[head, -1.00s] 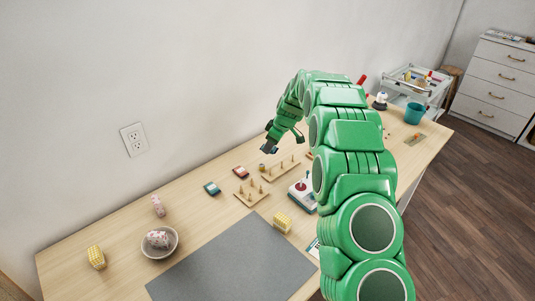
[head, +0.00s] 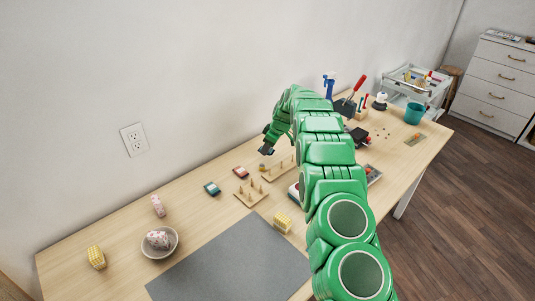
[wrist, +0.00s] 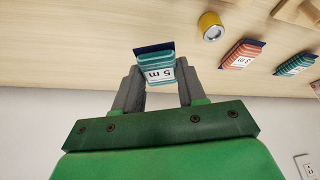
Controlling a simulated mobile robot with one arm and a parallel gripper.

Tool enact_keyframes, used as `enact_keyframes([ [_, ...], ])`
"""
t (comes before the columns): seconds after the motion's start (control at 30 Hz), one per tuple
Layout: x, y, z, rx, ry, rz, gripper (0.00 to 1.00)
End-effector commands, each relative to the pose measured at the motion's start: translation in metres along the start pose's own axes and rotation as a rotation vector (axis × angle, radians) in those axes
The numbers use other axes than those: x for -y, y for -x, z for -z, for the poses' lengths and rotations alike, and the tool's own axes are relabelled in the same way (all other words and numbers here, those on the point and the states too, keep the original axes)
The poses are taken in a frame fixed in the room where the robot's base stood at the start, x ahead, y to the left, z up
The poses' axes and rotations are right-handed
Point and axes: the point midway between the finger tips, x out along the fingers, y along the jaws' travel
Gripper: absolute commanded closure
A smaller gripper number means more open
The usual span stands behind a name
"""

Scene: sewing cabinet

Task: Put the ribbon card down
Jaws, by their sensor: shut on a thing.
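The ribbon card (wrist: 155,66) is teal with a dark blue edge and a white "5 m" label. My gripper (wrist: 157,88) is shut on it in the wrist view, with one grey finger at each side. In the head view my gripper (head: 266,150) is near the wall over the back of the table, and the card is too small to make out clearly. Two other ribbon cards, a red one (head: 241,171) and a teal one (head: 212,188), lie on the table to the left; the wrist view also shows the red card (wrist: 243,54) and the teal card (wrist: 296,65).
A small yellow cylinder (wrist: 211,27) is close to the held card. Wooden peg stands (head: 251,194) lie in front of the cards. A grey mat (head: 235,265), a bowl (head: 173,249) and yellow blocks (head: 97,257) are nearer. Bare wood lies around the cards.

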Motion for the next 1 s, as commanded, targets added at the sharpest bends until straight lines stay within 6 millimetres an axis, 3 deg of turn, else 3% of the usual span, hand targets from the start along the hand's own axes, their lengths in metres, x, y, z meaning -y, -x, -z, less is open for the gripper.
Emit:
enact_keyframes([
  [0.27,-0.004,-0.008,-0.001,0.001,0.000,0.001,0.88],
  [0.53,-0.005,-0.036,-0.011,0.001,0.000,0.000,0.88],
  [0.97,-0.005,-0.040,-0.013,0.000,0.000,-0.001,0.88],
  [1.0,-0.005,-0.040,-0.013,0.000,0.000,-0.001,0.54],
])
